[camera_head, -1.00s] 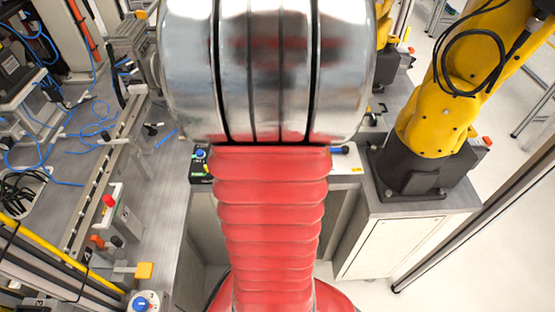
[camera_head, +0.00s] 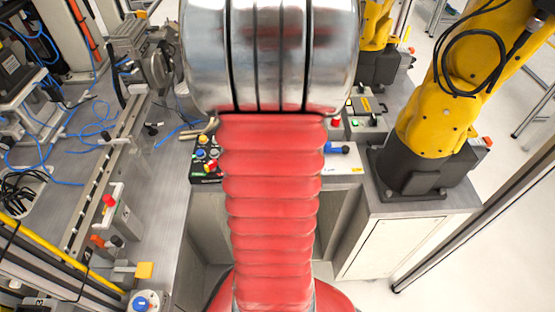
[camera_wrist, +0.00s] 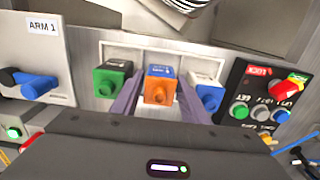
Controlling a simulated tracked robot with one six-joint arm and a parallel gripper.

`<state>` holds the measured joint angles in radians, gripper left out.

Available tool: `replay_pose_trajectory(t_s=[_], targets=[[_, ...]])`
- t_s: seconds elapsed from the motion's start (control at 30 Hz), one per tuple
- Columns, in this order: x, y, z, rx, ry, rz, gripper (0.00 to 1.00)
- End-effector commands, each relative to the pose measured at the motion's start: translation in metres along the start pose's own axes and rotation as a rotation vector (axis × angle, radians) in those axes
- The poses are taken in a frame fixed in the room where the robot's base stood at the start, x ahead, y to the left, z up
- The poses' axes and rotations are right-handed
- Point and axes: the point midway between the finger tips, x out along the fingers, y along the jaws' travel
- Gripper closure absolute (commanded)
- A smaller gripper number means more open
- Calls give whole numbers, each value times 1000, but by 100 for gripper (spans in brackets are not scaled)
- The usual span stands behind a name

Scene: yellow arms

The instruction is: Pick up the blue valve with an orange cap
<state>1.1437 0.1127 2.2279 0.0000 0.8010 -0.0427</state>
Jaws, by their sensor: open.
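The blue valve with an orange cap (camera_wrist: 158,92) is the middle one of three valves in a pale recess in the wrist view. Its blue top shows behind the orange front. My gripper (camera_wrist: 161,77) is open, with one finger on each side of this valve. I cannot tell whether the fingers touch it. In the head view my arm hides the valves and my gripper.
The ARM 1 panel with a blue handle (camera_wrist: 38,85) lies left of the valves. A dark button box (camera_wrist: 262,97) with a red-yellow knob lies close on the right. In the head view a yellow robot arm (camera_head: 440,110) stands right and a cluttered workbench (camera_head: 165,200) left.

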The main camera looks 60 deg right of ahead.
Motion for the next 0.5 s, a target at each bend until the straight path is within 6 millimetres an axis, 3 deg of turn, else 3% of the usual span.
replay_pose_trajectory(t_s=[0.13,0.5], targets=[[0,0,0,0,0,0,60],[0,0,0,0,0,0,86]])
